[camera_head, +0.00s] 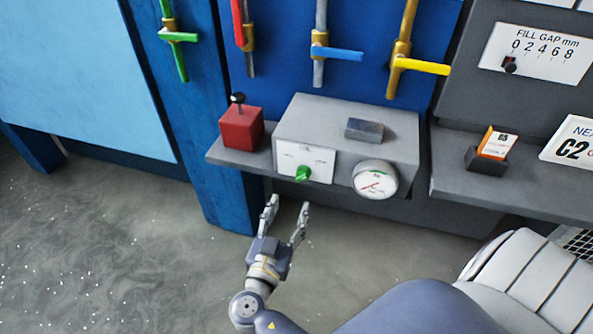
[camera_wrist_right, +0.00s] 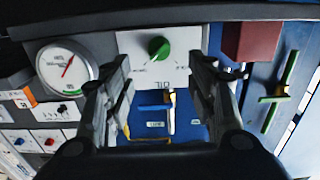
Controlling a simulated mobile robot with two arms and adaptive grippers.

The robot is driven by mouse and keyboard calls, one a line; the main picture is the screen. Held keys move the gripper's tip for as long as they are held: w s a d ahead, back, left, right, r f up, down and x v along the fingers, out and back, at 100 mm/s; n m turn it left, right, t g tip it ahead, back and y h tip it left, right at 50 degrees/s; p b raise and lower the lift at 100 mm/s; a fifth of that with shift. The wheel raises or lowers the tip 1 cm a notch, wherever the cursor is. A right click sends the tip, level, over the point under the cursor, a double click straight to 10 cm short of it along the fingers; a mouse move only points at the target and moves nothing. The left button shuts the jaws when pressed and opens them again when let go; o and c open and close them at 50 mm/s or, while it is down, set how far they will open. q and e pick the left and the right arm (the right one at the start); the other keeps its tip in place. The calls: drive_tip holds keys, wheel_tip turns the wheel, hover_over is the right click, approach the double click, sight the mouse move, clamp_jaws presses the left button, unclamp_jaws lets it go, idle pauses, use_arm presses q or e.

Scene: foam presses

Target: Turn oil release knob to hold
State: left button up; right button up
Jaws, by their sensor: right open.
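The green oil release knob (camera_head: 303,173) sits on a white label plate (camera_head: 318,160) on the front of a grey box (camera_head: 345,125). In the right wrist view the knob (camera_wrist_right: 159,48) shows upside down, between and beyond the fingers. My right gripper (camera_head: 287,208) is open and empty, below and a little left of the knob, apart from it. Its fingers also frame the right wrist view (camera_wrist_right: 160,85). The plate's small lettering is too blurred to read. My left gripper is not in view.
A round gauge (camera_head: 375,180) is right of the knob. A red block (camera_head: 241,128) with a black-topped lever stands left of the box. A metal block (camera_head: 364,129) lies on top. Coloured valve handles (camera_head: 337,53) hang above. The floor below is clear.

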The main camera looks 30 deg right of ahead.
sight(301, 180)
drive_tip(key=p+x, duration=0.3)
drive_tip(key=x, duration=0.6)
drive_tip(key=shift+w+d+r, duration=0.1)
drive_tip(key=shift+d+r, duration=0.05)
drive_tip(key=shift+w+d, duration=0.35)
drive_tip(key=shift+d, duration=0.1)
drive_tip(key=c, duration=1.1)
